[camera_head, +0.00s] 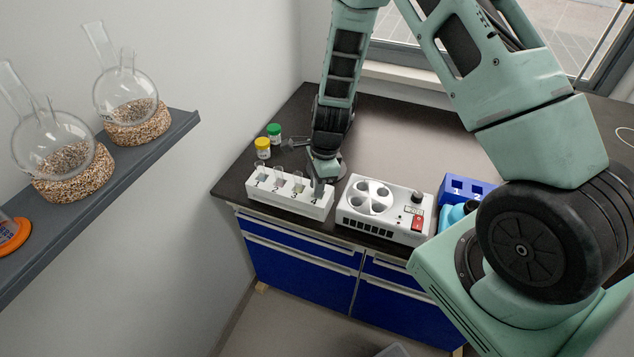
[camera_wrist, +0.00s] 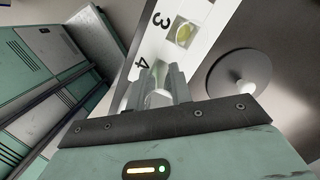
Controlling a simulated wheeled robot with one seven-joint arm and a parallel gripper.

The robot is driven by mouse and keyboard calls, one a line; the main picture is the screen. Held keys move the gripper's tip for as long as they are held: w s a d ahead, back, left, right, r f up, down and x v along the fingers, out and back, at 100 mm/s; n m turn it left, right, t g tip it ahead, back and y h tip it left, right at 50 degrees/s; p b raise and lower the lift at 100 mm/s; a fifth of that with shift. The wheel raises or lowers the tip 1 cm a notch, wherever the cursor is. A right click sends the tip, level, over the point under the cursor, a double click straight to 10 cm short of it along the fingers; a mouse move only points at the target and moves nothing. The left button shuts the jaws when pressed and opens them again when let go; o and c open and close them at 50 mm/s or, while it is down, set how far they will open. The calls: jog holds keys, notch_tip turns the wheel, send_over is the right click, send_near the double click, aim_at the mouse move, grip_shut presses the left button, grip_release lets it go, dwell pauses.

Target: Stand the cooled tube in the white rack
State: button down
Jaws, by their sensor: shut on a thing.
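The white rack (camera_head: 290,207) stands at the front left of the dark bench, its slots numbered 1 to 4. Small clear tubes stand in some slots toward its left. My gripper (camera_head: 319,188) points down at the slot 4 end of the rack. In the wrist view my gripper (camera_wrist: 160,74) is shut on a clear tube (camera_wrist: 158,98), right by the number 4 of the white rack (camera_wrist: 157,46). The tube's lower end is hidden, so I cannot tell how deep it sits. A tube with yellowish content (camera_wrist: 184,34) stands in slot 3.
A white device (camera_head: 385,228) with round wells and a red switch stands right of the rack. A blue numbered rack (camera_head: 456,187) is farther right, partly behind my arm. Yellow-capped (camera_head: 263,148) and green-capped (camera_head: 274,133) jars stand behind the rack. A shelf (camera_head: 160,142) holds flasks at left.

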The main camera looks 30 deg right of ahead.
jog(key=shift+f, duration=0.4)
jog(key=c, duration=1.2)
grip_release()
jog(key=shift+f, duration=0.1)
jog(key=shift+o, duration=0.2)
jog(key=shift+s, duration=0.1)
jog(key=shift+r, duration=0.2)
notch_tip(320, 180, up, 7)
jog(key=p, duration=0.5)
jog(key=shift+p, duration=0.3)
jog(key=shift+f, duration=0.15)
